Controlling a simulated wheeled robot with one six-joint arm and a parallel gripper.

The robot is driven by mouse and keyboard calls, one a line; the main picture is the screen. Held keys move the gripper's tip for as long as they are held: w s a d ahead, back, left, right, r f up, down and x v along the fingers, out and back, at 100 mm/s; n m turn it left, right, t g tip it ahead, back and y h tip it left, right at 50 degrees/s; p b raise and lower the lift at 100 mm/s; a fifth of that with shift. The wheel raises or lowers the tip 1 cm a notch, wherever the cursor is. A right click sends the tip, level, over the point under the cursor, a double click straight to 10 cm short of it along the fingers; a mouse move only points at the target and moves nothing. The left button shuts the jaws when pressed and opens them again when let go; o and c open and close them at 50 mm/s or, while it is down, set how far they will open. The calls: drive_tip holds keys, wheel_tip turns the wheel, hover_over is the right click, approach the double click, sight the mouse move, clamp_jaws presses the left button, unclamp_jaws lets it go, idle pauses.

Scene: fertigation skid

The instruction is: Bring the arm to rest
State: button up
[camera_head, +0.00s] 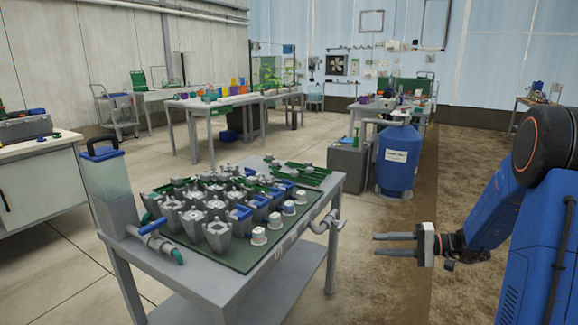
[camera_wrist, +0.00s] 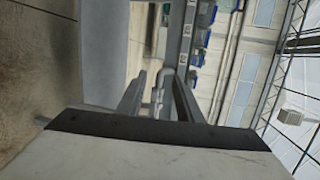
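My gripper (camera_head: 394,245) is at the right in the head view, held out to the left at the end of my blue arm. Its two grey fingers are apart, with nothing between them. It hangs in free air to the right of the skid table (camera_head: 200,292), clear of the metal tap (camera_head: 326,221) on the table's right edge. In the wrist view my gripper's fingers (camera_wrist: 158,98) are also parted, with a grey table part beyond them. The wrist picture is turned on its side.
The table holds a green mat (camera_head: 238,262) with several grey valve bodies and a clear blue-lidded container (camera_head: 112,190). A blue tank (camera_head: 397,160) stands behind, beside a grey box (camera_head: 348,160). A white cabinet (camera_head: 45,190) is at the left. Bare floor lies below my gripper.

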drive_tip(key=s+a+r+n+g+h, duration=0.2)
drive_tip(key=s+a+g+h, duration=0.15)
drive_tip(key=s, duration=0.65)
drive_tip(key=s+a+r+n+g+h, duration=0.1)
drive_tip(key=s+a+r+g+h, duration=0.3)
drive_tip(key=s, duration=0.6)
drive_tip(key=s+d+t+h, duration=0.2)
drive_tip(key=s+t+h, duration=0.1)
drive_tip(key=s, duration=0.4)
drive_tip(key=s+d+n+t+h, duration=0.1)
drive_tip(key=s+d+t+h, duration=0.2)
drive_tip(key=s, duration=0.4)
drive_tip(key=shift+s+d+r+t+h, duration=0.2)
drive_tip(key=shift+s+r+t+h, duration=0.1)
drive_tip(key=shift+t+h, duration=0.35)
